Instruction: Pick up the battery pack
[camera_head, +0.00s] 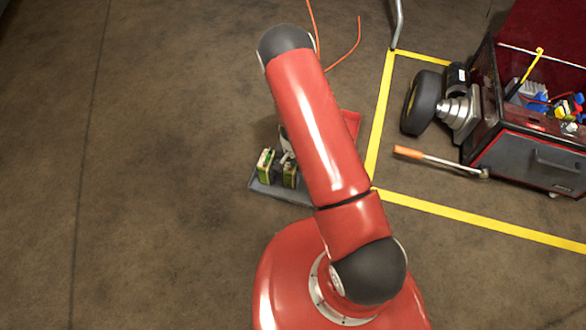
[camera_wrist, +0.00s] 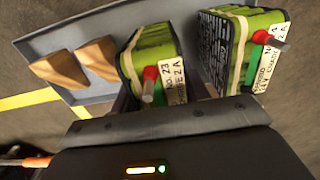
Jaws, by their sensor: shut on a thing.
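Two green battery packs with cream bands, red terminals and white labels are at the grey tray (camera_head: 265,190). One battery pack (camera_wrist: 150,62), labelled "No. 23", is at the middle of the wrist view, between the dark fingers of my gripper (camera_wrist: 163,92), which is shut on it. It seems to be the right-hand pack (camera_head: 290,173) in the head view. The other battery pack (camera_wrist: 240,48) stands beside it, apart from it, and is the left one (camera_head: 265,161) in the head view. My arm hides much of the tray there. I cannot tell whether the held pack touches the tray.
Two wooden wedges (camera_wrist: 58,72) lie in the tray beside the held pack. A red thing (camera_head: 352,122) shows behind my arm. Yellow floor lines (camera_head: 480,225), an orange-handled bar (camera_head: 440,161), a wheel (camera_head: 424,103) and a tool cart (camera_head: 530,150) are to the right. The left floor is clear.

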